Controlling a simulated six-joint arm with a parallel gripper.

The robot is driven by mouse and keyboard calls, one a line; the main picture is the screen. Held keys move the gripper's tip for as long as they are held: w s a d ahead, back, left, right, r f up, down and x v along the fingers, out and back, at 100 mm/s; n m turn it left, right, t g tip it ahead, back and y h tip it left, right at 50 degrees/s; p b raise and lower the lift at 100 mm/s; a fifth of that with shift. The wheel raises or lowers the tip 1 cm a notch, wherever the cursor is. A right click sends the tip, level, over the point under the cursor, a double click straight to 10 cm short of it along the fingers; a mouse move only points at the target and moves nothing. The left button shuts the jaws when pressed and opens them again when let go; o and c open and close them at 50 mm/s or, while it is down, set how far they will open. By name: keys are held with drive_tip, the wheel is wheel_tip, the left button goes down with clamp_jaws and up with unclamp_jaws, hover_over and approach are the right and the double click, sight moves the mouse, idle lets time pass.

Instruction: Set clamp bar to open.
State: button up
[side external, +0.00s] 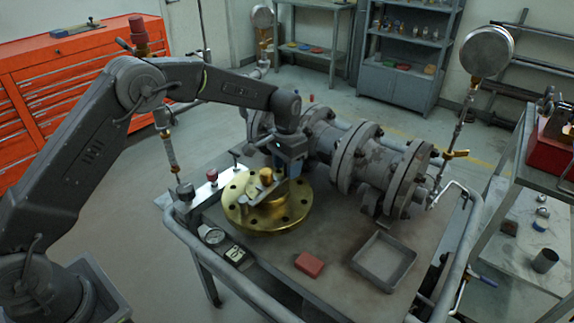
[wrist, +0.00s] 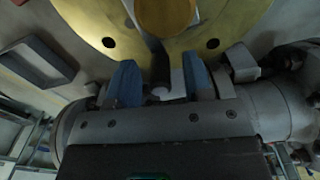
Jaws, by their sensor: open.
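A brass flange (side external: 285,217) with bolt holes lies on the cart top, with a round brass hub (side external: 266,176) at its middle. In the wrist view the flange (wrist: 91,24) and the orange-brown hub top (wrist: 165,14) fill the upper part. A short dark bar (wrist: 158,62), which looks like the clamp bar, runs from the hub down to a pale round end. My gripper (side external: 288,162) is over the flange's far side. In the wrist view its blue fingers (wrist: 161,80) are apart, one either side of the bar, with gaps showing. The bar's setting cannot be read.
A grey flanged pipe (side external: 372,160) lies close behind my gripper. A red block (side external: 309,264) and a shallow grey tray (side external: 384,262) sit at the cart's front right. Tubular rails (side external: 470,225) border the cart.

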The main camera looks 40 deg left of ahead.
clamp_jaws()
idle(0.4)
drive_tip(key=shift+d, duration=0.1)
drive_tip(key=shift+s+d+m, duration=0.15)
drive_tip(key=shift+d+m, duration=0.35)
drive_tip(key=shift+d, duration=0.05)
drive_tip(key=shift+s+d+m, duration=0.15)
drive_tip(key=shift+d+m, duration=0.35)
drive_tip(key=shift+d, duration=0.05)
drive_tip(key=s+d+m, duration=0.1)
drive_tip(key=d+m, duration=0.1)
drive_tip(key=s+d+m, duration=0.4)
drive_tip(key=shift+d+m, duration=0.35)
drive_tip(key=shift+m, duration=0.05)
drive_tip(key=shift+s+d+m, duration=0.4)
drive_tip(key=shift+s+m, duration=0.2)
drive_tip(key=shift+s+d+m, duration=0.35)
drive_tip(key=shift+s+m, duration=0.25)
drive_tip(key=shift+r, duration=0.1)
